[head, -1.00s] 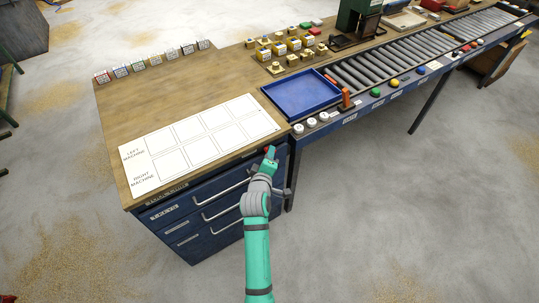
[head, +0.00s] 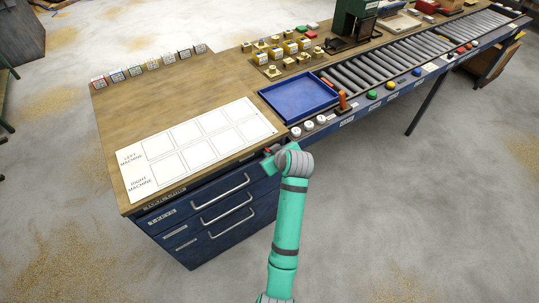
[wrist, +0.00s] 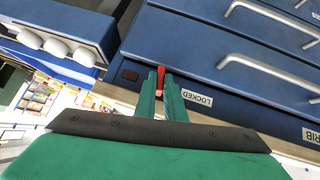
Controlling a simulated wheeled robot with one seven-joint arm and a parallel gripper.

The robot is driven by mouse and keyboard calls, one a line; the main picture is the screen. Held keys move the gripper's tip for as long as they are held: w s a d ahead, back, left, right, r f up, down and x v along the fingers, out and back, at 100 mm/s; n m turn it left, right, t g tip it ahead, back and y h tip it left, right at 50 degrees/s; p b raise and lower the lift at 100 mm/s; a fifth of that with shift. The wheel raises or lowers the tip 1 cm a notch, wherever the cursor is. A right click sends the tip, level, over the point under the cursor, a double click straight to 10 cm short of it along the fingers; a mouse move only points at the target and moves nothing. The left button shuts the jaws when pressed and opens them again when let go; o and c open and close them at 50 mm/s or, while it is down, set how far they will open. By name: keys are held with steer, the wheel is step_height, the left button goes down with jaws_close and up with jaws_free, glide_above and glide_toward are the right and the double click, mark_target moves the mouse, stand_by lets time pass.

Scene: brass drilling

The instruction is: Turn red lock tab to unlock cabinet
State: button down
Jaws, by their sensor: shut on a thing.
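The red lock tab (wrist: 161,78) shows in the wrist view between the two green fingers of my gripper (wrist: 161,88). The gripper is shut on the tab. A white label reading "LOCKED" (wrist: 197,98) sits beside it on the blue cabinet (wrist: 190,45). In the head view my gripper (head: 267,153) is at the upper right corner of the cabinet front (head: 205,228), just under the bench top. The fingertips and tab are mostly hidden there by my wrist.
The cabinet has several drawers with bar handles (head: 228,200). White round buttons (head: 308,125) and a blue tray (head: 298,97) lie just right of the gripper. Open floor lies in front.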

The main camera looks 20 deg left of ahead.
steer(key=shift+w+d+f+m+g+y, duration=0.1)
steer(key=shift+w+d+m+g+y, duration=0.05)
steer(key=shift+m+g+y, duration=0.45)
stand_by(0.3)
steer(key=c, duration=2.1)
jaws_free()
steer(key=v, duration=1.1)
steer(key=shift+w, duration=0.25)
